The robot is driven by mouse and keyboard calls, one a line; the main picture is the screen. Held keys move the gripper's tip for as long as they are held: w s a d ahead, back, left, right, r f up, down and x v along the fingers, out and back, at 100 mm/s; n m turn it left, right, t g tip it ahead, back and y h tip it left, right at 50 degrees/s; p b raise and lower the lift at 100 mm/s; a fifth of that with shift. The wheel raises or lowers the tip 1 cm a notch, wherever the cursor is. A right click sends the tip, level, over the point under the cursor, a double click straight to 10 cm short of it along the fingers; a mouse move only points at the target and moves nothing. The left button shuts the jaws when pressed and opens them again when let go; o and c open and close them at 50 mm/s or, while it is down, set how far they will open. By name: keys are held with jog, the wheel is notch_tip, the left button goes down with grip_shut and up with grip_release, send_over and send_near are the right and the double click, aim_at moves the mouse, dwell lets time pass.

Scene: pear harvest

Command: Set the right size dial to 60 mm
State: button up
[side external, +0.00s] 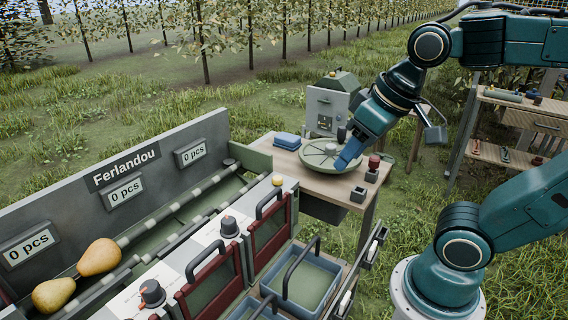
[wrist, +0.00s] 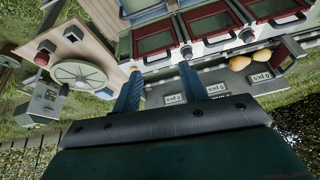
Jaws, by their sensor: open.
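The right size dial (side external: 229,226) is a dark knob with a reddish top on the sorter's sloping front panel. In the wrist view this dial (wrist: 187,50) shows just beyond one fingertip. Its scale is too small to read. The left size dial (side external: 152,292) is a similar knob nearer the camera; it also shows in the wrist view (wrist: 247,35). My gripper (side external: 346,164) is in the air around the round turntable in the side view, well apart from the dial. In the wrist view its two blue fingers (wrist: 160,70) are spread with nothing between them.
Two pears (side external: 98,257) lie on the sorter's rails at the left. Red-framed doors with handles (side external: 270,228) and blue bins (side external: 308,279) stand in front. A yellow knob (side external: 277,180) sits at the panel's far end. The table (side external: 315,183) holds the turntable (side external: 320,152).

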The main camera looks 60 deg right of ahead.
jog(key=w+a+m+g, duration=0.2)
jog(key=w+a+m, duration=0.15)
jog(key=w, duration=0.85)
jog(key=m+g, duration=0.3)
jog(key=m, duration=0.2)
send_over(228, 219)
notch_tip(228, 219, down, 8)
jog(key=shift+f, duration=0.25)
jog(key=shift+f+n, duration=0.1)
jog(key=shift+n, duration=0.15)
jog(key=shift+f, duration=6.8)
jog(key=shift+c, duration=0.4)
jog(key=c, duration=0.6)
